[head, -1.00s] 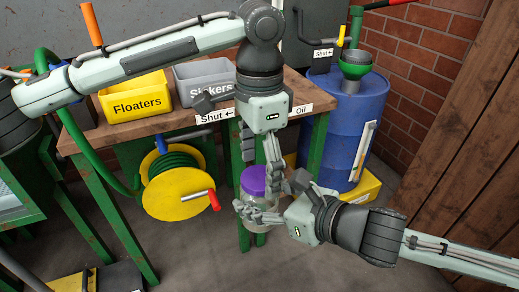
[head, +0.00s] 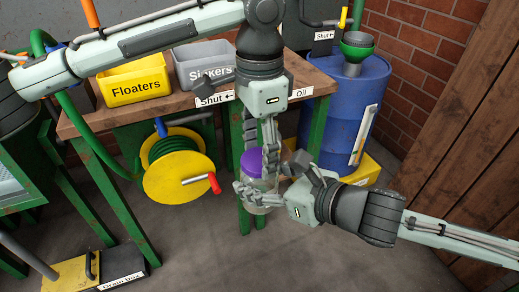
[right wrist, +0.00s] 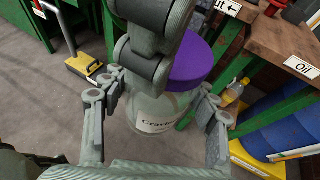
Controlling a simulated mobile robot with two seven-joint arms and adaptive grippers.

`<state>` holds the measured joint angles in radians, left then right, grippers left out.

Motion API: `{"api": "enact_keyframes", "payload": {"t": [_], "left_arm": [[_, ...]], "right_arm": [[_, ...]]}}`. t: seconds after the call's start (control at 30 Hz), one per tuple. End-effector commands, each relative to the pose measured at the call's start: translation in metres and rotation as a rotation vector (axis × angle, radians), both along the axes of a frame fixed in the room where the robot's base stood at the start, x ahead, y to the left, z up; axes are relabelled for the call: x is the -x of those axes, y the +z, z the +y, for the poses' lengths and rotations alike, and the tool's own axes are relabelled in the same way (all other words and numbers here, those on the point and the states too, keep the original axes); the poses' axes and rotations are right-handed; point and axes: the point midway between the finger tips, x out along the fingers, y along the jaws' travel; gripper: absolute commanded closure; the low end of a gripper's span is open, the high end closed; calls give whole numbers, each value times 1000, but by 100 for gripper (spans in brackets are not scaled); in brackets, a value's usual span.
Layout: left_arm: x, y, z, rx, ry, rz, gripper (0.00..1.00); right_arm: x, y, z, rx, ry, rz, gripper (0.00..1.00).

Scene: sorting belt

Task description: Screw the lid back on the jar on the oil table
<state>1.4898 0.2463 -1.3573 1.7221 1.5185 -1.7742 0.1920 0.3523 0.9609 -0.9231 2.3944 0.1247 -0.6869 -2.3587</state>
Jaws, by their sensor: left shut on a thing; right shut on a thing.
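The jar (right wrist: 158,110) is clear, with a partly hidden label, and has a purple lid (head: 250,162) on its top. My right gripper (head: 258,192) is shut around the jar's glass body. In the right wrist view its fingers (right wrist: 160,112) stand on both sides of the jar. The jar is upright or nearly so, held in front of the oil table (head: 322,82). My left gripper (head: 262,160) comes down from above and is shut on the lid. Its fingers hide part of the lid, and I cannot tell how the lid sits on the rim.
A yellow Floaters bin (head: 135,84) and a grey Sinkers bin (head: 203,68) stand on the table. A yellow hose reel (head: 180,180) hangs at its front. A blue drum (head: 345,105) stands to the right. The floor in front is clear, with a drain box (head: 124,277) at lower left.

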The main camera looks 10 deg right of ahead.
Motion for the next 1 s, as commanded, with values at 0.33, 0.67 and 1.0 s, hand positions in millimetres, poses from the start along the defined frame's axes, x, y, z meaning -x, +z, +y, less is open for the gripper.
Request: {"api": "enact_keyframes", "payload": {"t": [0.33, 0.67, 1.0], "left_arm": [[0, 0, 0, -1, -14, -1, 33], [0, 0, 0, -1, -14, 0, 20], [-1, 34, 0, 0, -14, -3, 20]], "right_arm": [[0, 2, 1, -2, 1, -3, 100], [0, 1, 0, -2, 1, -3, 100], [0, 1, 0, -2, 1, -3, 100]]}}
